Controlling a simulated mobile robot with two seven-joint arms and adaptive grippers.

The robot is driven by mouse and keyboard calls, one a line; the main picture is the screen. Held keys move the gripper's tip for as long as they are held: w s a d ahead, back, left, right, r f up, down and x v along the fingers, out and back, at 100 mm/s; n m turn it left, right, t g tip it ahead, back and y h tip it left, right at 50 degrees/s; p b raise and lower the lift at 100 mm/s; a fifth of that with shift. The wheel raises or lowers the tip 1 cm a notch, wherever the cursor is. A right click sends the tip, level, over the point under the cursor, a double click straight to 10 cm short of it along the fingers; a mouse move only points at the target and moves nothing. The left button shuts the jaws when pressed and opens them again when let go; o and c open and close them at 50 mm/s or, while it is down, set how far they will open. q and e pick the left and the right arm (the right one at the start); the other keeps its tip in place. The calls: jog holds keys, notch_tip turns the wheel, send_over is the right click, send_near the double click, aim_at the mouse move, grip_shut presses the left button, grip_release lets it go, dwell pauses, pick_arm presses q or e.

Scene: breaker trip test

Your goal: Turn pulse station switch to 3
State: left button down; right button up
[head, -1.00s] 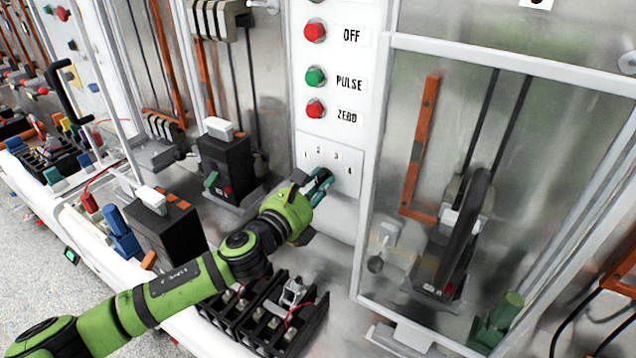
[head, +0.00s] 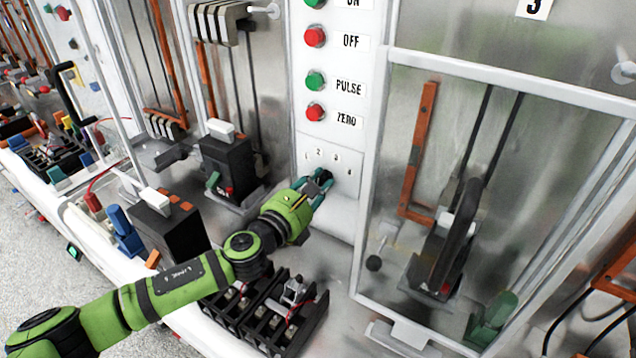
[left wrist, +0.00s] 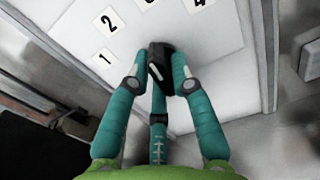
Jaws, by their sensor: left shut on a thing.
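The pulse station switch is a black knob with a pale pointer mark (left wrist: 161,62), on a white plate with number labels below the ZERO button. In the head view the plate (head: 347,181) shows to the right of my fingers. In the left wrist view the labels 1 (left wrist: 106,57), 2 (left wrist: 108,22) and 4 (left wrist: 198,2) show; the one between is cut off at the top edge. My left gripper (head: 322,180) is shut on the knob; its teal fingers (left wrist: 160,80) lie on both sides of it. The pointer's exact setting is hard to tell. My right gripper is not in view.
Above the plate are the green PULSE button (head: 315,81) and red ZERO button (head: 315,112). A framed clear panel (head: 400,150) stands close on the right. A black breaker (head: 228,165) stands left, and a black terminal block (head: 300,325) lies below my arm.

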pick_arm(q)
jog(key=shift+w+r+m, duration=0.15)
jog(key=shift+r+m, duration=0.15)
jog(key=shift+r, duration=0.45)
jog(key=shift+f, duration=0.1)
jog(key=shift+m+p, duration=0.65)
jog(key=shift+m, duration=0.05)
jog(key=c, duration=1)
grip_release()
jog(key=shift+s+a+f, duration=0.1)
jog(key=shift+s, duration=0.1)
